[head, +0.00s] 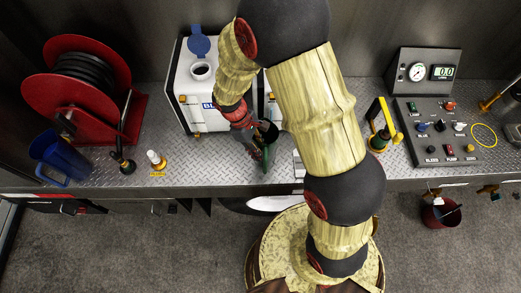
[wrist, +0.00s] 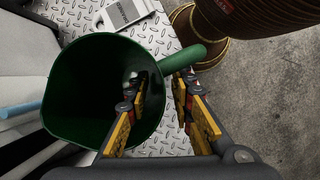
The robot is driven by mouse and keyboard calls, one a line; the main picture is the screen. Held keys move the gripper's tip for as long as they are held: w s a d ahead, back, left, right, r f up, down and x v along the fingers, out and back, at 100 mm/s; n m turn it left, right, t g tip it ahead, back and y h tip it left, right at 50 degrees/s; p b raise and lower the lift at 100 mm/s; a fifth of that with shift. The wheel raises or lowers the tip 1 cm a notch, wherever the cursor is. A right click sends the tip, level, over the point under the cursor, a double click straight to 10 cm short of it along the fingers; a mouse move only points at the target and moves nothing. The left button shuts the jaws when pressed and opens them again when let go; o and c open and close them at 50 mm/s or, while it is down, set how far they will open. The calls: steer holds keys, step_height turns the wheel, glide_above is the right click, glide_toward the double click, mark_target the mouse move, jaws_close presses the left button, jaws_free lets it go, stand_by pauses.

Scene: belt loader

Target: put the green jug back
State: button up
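The green jug (wrist: 80,95) fills the left of the wrist view, its round mouth facing my camera and its handle (wrist: 187,58) sticking out to the right. In the head view only a strip of the green jug (head: 266,158) shows, in front of the white tank at the deck's front part. My gripper (wrist: 163,80) is over the jug's handle side with its fingers apart. The left finger overlaps the jug's mouth and the right finger is outside it, near the handle. I cannot tell whether either finger touches the jug. In the head view my gripper (head: 262,130) is partly hidden.
A white tank (head: 190,105) with an open blue cap stands behind. A red hose reel (head: 75,75), a blue jug (head: 60,155) and a small white bottle (head: 156,160) are left. A yellow-handled item (head: 380,130) and a control panel (head: 440,125) are right.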

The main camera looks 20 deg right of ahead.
steer(key=shift+r, duration=0.1)
steer(key=v, duration=1.2)
steer(key=s+d+r+m+t+y, duration=0.1)
steer(key=s+d+r+m+t, duration=0.2)
steer(key=s+r, duration=0.4)
steer(key=s+d+r+m+t+y, duration=0.2)
steer(key=s+r+m+t, duration=0.3)
steer(key=r, duration=0.9)
steer(key=s+d+m, duration=0.1)
steer(key=s, duration=0.1)
steer(key=shift+s+d+r+m+t, duration=0.25)
steer(key=shift+s+m+t, duration=0.05)
steer(key=shift+f, duration=0.1)
step_height(320, 180, down, 15)
steer(key=b, duration=1.5)
steer(key=shift+f, duration=0.15)
